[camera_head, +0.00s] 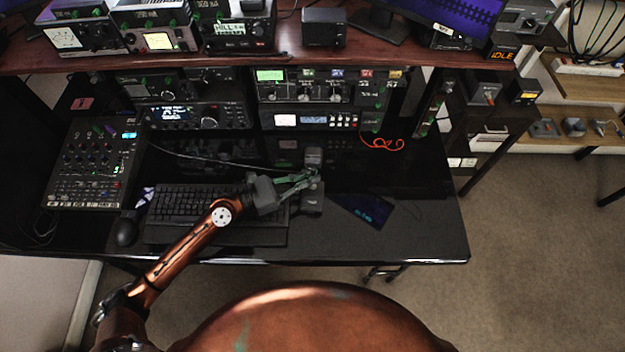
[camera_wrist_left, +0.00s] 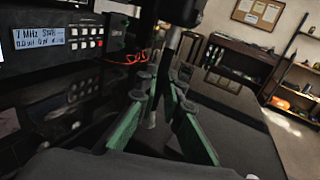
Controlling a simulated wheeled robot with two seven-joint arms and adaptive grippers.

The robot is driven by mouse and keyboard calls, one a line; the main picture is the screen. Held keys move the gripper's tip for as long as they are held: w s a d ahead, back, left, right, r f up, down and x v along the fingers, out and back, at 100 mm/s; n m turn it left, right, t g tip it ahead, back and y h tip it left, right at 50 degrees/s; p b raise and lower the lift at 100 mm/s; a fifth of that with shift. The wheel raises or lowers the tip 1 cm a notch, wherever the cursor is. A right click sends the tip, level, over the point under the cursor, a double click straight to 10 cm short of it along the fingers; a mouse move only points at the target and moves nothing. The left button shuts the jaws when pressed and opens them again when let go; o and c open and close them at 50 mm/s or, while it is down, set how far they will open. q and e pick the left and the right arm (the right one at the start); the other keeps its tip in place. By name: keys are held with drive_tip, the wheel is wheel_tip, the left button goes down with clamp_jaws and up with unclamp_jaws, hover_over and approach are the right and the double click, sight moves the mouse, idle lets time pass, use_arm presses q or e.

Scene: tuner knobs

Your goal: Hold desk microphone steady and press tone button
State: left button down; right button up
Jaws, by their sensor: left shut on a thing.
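The desk microphone stands on the black desk right of the keyboard, with its dark grey head (camera_head: 313,156) above a blocky base (camera_head: 311,201). My left gripper (camera_head: 311,177), with green fingers, reaches it from the left and is shut on its stem between head and base. In the left wrist view the fingers (camera_wrist_left: 167,80) close around the upright microphone stem (camera_wrist_left: 171,45), and the top of the microphone is cut off by the frame. The tone button is too small to make out. My right gripper is not in view.
The keyboard (camera_head: 190,203) lies under my left arm, with a mouse (camera_head: 126,229) to its left. A tablet (camera_head: 364,210) lies right of the microphone. An orange cable (camera_head: 382,143) and stacked radios (camera_head: 320,122) are behind. The desk's right end is clear.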

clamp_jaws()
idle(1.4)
